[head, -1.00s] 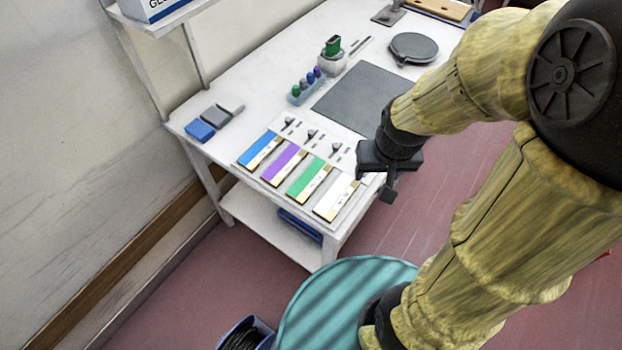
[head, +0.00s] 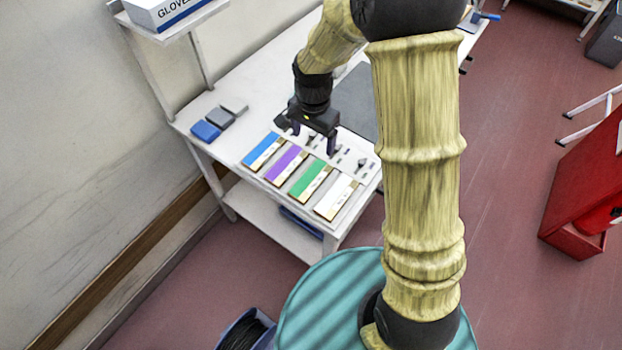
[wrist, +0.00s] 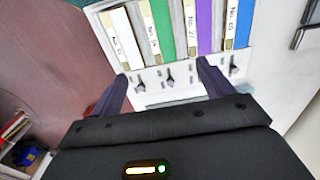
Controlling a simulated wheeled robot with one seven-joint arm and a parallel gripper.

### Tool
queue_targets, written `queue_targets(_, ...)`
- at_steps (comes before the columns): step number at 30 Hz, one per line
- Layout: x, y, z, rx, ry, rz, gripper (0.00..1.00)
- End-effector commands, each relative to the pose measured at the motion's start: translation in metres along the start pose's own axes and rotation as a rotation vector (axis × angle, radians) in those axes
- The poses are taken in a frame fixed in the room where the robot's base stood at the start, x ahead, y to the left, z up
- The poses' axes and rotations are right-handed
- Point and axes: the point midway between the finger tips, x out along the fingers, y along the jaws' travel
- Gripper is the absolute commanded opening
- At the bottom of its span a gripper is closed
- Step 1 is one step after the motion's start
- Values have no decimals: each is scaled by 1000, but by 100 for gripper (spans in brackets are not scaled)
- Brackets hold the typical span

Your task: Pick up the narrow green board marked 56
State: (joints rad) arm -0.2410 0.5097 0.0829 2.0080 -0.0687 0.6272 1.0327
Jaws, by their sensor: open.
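The narrow green board (head: 310,178) lies flat on the white table's near end, between the purple board (head: 286,164) and the white board (head: 336,196). In the wrist view the green board (wrist: 164,22) is upper middle, with a pale label strip whose number is too small to read surely. My gripper (head: 312,140) is open and empty, above the table just beyond the boards. In the wrist view its fingers (wrist: 162,72) are spread, with the green board ahead between their lines. I see no contact with any board.
A blue board (head: 262,151) lies at the row's left end. Small dark clips or knobs (wrist: 168,77) stand on a pale strip by the board ends. Blue and grey blocks (head: 206,130) sit at the table's left edge. A shelf with a glove box (head: 165,12) rises at the left.

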Motion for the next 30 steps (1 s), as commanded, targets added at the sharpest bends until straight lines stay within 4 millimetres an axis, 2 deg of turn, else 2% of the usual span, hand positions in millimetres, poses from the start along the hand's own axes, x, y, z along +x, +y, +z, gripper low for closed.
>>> queue_targets(5, 6, 1, 0, 0, -1, 2, 80)
queue_targets(24, 98, 1, 1, -2, -2, 3, 80)
queue_targets(30, 119, 1, 0, -1, 0, 1, 80)
